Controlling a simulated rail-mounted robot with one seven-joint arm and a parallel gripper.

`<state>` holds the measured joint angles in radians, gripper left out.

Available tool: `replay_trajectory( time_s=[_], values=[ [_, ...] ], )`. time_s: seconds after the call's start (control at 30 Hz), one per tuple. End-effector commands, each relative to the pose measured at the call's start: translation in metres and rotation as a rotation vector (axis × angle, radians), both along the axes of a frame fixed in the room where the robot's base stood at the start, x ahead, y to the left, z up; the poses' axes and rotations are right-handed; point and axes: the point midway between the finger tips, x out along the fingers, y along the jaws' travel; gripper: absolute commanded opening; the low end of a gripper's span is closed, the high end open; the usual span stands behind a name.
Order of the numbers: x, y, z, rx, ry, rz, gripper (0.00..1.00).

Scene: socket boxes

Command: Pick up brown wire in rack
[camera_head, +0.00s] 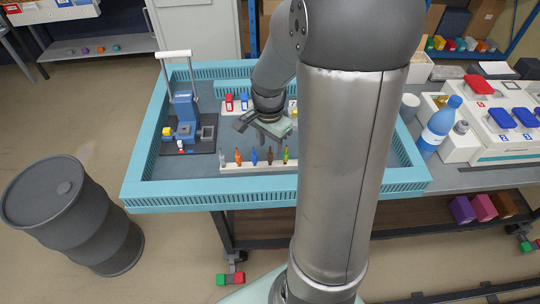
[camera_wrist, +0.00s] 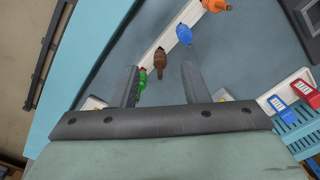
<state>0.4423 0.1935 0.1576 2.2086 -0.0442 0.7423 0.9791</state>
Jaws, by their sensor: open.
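The brown wire (camera_head: 270,156) stands in a white rack (camera_head: 245,168) near the front of the blue-rimmed tray, between the blue wire (camera_head: 254,157) and the green wire (camera_head: 286,155). In the wrist view the brown wire (camera_wrist: 159,61) shows between the two fingers, just beyond their tips. My gripper (camera_wrist: 160,72) is open and empty. In the head view my gripper (camera_head: 264,130) is above and behind the rack, apart from the wires. In the wrist view the green wire (camera_wrist: 143,79) is close to the left finger, and the blue wire (camera_wrist: 184,36) is up and right.
An orange wire (camera_head: 238,157) and a pale wire (camera_head: 222,158) stand at the rack's left end. A blue device with a handle (camera_head: 184,110) stands left in the tray (camera_head: 150,196). Red and blue pieces stand behind my gripper. The grey floor between device and rack is clear.

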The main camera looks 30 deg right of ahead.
Motion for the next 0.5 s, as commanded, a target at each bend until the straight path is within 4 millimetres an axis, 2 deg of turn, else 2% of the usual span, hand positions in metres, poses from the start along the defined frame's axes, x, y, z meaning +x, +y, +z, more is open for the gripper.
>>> replay_trajectory(
  time_s=[0.17,0.5],
  values=[
    [-0.001,-0.001,-0.011,0.000,0.002,0.000,0.41],
    [0.001,-0.006,-0.055,0.001,0.003,0.002,0.41]
  ],
)
